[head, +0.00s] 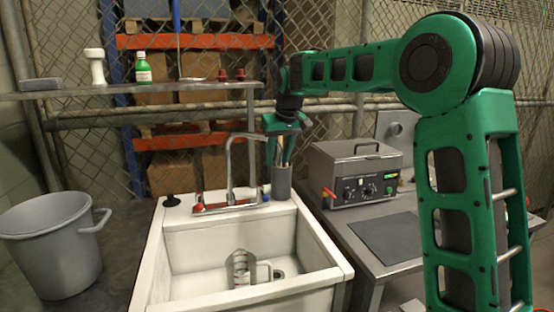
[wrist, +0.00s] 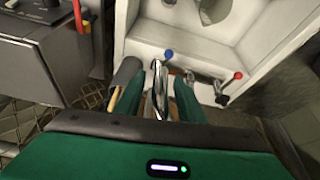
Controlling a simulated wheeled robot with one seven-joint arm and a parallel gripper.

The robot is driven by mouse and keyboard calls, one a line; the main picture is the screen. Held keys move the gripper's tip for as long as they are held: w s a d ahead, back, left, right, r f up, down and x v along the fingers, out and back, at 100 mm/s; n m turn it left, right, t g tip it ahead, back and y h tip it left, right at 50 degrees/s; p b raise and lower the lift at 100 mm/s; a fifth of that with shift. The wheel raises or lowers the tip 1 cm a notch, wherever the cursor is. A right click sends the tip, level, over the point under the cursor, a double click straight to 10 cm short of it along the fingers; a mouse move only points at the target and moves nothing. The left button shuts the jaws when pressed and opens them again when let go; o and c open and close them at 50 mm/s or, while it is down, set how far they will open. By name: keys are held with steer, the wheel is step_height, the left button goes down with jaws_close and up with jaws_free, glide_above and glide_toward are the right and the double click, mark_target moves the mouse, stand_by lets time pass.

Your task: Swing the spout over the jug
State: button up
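The chrome spout (head: 238,137) rises from the tap at the back of the white sink, and its upper arm points right. The clear jug (head: 240,268), with a handle, stands in the basin, forward of the tap. My gripper (head: 279,154) points down at the spout's right end. In the wrist view the spout (wrist: 160,88) lies between the two green fingers of my gripper (wrist: 160,97). A gap shows beside it, so the fingers look open around it. The spout's tip is partly hidden by the gripper.
A grey holder with sticks (head: 281,183) stands on the sink's back right corner, close by my gripper. Red (wrist: 237,75) and blue (wrist: 168,54) tap knobs flank the spout base. A metal shelf (head: 150,91) hangs behind. A heater box (head: 355,172) is at right, a grey bucket (head: 50,245) at left.

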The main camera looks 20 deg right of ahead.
steer(key=shift+f, duration=0.1)
jaws_close()
